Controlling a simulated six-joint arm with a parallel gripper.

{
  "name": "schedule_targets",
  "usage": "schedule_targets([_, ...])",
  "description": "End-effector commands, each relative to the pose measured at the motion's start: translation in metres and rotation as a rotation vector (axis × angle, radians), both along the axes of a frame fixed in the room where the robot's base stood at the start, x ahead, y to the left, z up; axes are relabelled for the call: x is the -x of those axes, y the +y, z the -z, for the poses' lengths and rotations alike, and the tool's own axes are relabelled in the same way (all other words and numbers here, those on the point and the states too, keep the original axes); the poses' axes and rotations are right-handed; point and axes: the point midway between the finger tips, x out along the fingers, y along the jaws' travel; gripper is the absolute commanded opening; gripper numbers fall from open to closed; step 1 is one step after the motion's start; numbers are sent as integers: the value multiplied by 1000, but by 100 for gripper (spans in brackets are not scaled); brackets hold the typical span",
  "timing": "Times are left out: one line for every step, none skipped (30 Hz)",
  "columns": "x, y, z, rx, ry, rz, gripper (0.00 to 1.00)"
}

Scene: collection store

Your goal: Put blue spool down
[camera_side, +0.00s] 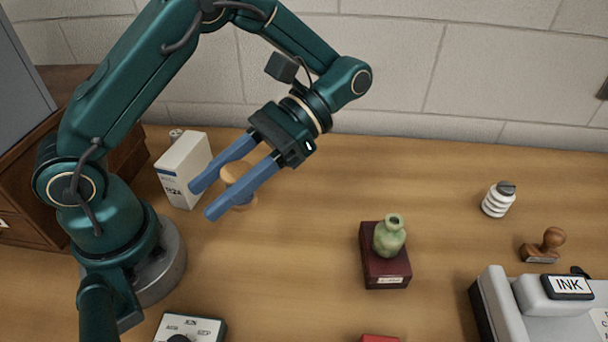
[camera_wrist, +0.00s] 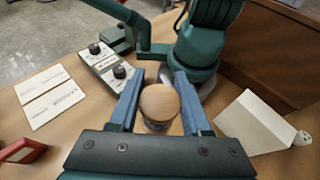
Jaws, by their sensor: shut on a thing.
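The blue spool shows a round pale wooden top in the wrist view (camera_wrist: 159,102), between my two blue fingers. In the side view the spool (camera_side: 234,171) shows wooden end discs above and below the near finger; its wound middle is mostly hidden by the fingers. My gripper (camera_side: 204,201) is shut on the spool, with a finger on each side, and it also shows in the wrist view (camera_wrist: 158,76). The spool looks about upright. I cannot tell if its lower disc touches the table.
A white box (camera_side: 184,170) stands just left of the gripper. A green vase (camera_side: 390,236) sits on a dark red block (camera_side: 384,274) to the right. A control box (camera_side: 190,328) is at the front. The table (camera_side: 290,245) between them is bare.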

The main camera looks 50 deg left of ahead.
Motion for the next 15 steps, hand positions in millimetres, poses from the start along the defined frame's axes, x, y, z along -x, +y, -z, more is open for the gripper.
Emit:
schedule_targets([-3,-11,-7,2,2,-113,0])
schedule_targets([-3,-19,-11,1,3,-182,0])
schedule_targets([-3,-29,-17,1,3,-275,0])
schedule_targets([-4,-36,-21,0,3,-342,0])
schedule_targets([-6,-43,-25,1,1,-404,0])
schedule_targets([-8,-51,-31,2,2,-479,0])
schedule_targets([-10,-57,-35,2,1,-533,0])
schedule_targets([-12,-62,-39,1,1,-578,0])
schedule_targets([-15,-68,-45,2,1,-639,0])
schedule_targets([-18,-72,-49,2,0,-676,0])
schedule_targets([-20,-76,-52,1,1,-716,0])
schedule_targets([-24,-81,-58,2,-1,-761,0])
schedule_targets([-26,-84,-61,2,1,-795,0])
schedule_targets([-29,-87,-65,2,-1,-826,0])
schedule_targets([-33,-90,-70,3,-1,-867,0])
